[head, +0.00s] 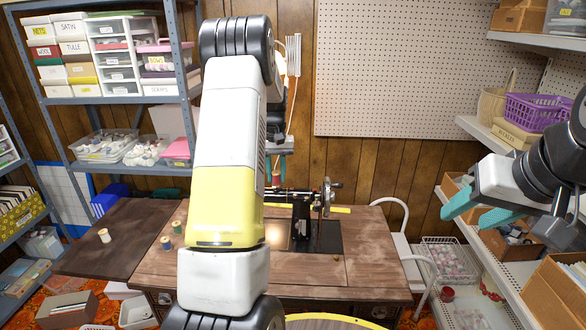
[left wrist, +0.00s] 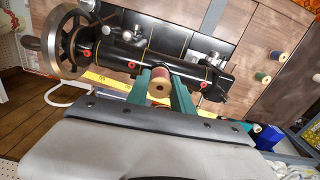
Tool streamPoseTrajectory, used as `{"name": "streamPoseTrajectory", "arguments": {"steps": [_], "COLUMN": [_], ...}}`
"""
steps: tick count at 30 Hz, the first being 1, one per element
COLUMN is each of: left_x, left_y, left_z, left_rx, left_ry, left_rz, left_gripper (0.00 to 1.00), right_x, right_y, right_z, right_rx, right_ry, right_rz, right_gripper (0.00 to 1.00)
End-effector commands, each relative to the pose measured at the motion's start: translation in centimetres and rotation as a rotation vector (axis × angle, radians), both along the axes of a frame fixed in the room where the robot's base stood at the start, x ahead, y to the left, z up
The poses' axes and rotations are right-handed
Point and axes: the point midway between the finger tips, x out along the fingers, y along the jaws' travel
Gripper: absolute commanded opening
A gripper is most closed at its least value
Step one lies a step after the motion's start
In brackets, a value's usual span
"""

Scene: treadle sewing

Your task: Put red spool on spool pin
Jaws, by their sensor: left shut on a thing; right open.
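The red spool (head: 276,180) is between the teal fingers of my left gripper (head: 277,172), just above the black sewing machine (head: 301,208). In the left wrist view the red spool (left wrist: 160,88) shows its pale wooden end between both fingers (left wrist: 161,92), in front of the machine's arm (left wrist: 150,65). My left gripper is shut on it. I cannot make out the spool pin, or whether the spool touches the machine. My right gripper (head: 480,214) is open and empty at the right, away from the table.
Several other spools stand on the wooden table (head: 365,262) left of the machine, including a green one (head: 177,227) and a pale one (head: 104,235). The machine's handwheel (head: 327,196) is at its right end. Loaded shelves flank both sides. My left arm hides the table's middle.

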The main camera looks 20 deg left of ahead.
Motion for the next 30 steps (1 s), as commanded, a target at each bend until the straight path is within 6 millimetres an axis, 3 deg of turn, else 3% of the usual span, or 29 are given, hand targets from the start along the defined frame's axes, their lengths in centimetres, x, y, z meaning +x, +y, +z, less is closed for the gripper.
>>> {"name": "streamPoseTrajectory", "arguments": {"steps": [20, 21, 24, 30], "left_x": [-0.01, -0.01, -0.01, -0.01], "left_y": [0.01, 0.00, 0.01, 0.00], "left_z": [-1.04, -1.04, -1.04, -1.04], "left_rx": [0.000, 0.000, 0.000, 0.000], "left_ry": [0.000, 0.000, 0.000, 0.000], "left_rz": [0.000, 0.000, 0.000, 0.000], "left_gripper": [0.00, 0.36, 0.53, 0.53], "right_x": [0.00, 0.00, 0.00, 0.00], "right_y": [0.00, 0.00, 0.00, 0.00], "right_z": [0.00, 0.00, 0.00, 0.00], "right_rx": [0.000, 0.000, 0.000, 0.000], "right_ry": [0.000, 0.000, 0.000, 0.000], "right_rz": [0.000, 0.000, 0.000, 0.000], "right_gripper": [0.49, 0.49, 0.49, 0.49]}}
